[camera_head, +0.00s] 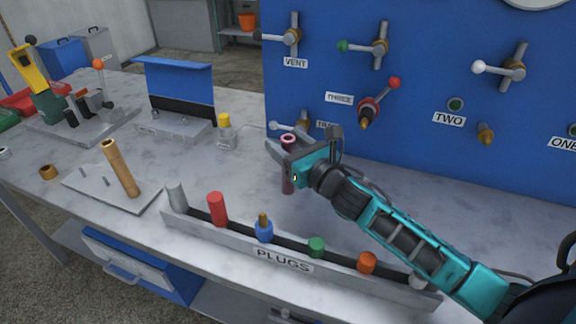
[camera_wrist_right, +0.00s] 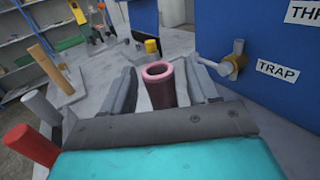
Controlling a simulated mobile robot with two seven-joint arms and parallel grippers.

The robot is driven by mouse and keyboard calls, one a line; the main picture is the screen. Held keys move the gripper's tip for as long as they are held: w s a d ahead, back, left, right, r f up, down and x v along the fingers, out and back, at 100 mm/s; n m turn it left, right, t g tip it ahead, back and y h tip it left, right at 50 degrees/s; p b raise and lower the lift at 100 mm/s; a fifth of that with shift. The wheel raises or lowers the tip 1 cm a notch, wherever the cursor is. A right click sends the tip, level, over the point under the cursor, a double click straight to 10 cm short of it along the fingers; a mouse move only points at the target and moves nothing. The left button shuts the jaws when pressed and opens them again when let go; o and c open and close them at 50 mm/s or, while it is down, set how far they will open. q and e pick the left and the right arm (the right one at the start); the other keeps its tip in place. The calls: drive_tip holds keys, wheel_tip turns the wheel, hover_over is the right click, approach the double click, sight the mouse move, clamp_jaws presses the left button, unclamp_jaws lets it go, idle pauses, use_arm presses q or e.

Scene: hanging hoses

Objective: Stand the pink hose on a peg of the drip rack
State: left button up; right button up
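The pink hose (camera_head: 288,179) is a short dark-pink tube standing upright on the bench, its open pink rim facing up. My right gripper (camera_head: 296,147) is around its upper part, one finger on each side. In the right wrist view the hose (camera_wrist_right: 160,86) stands between the two fingers, with gaps visible on both sides, so the gripper looks open. The drip rack appears to be the light plate with short pegs (camera_head: 88,188) at the left; a tan tube (camera_head: 120,170) stands tilted on it. Some of its small pegs look bare. My left gripper is not in view.
A rail labelled PLUGS (camera_head: 300,268) with several coloured plugs runs along the front edge. A blue panel (camera_head: 430,140) with valves rises close behind the right gripper. A yellow-topped bottle (camera_head: 226,132) and a blue-backed stand (camera_head: 180,85) stand further back.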

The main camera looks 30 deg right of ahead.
clamp_jaws()
idle(0.3)
drive_tip(key=shift+r, duration=0.1)
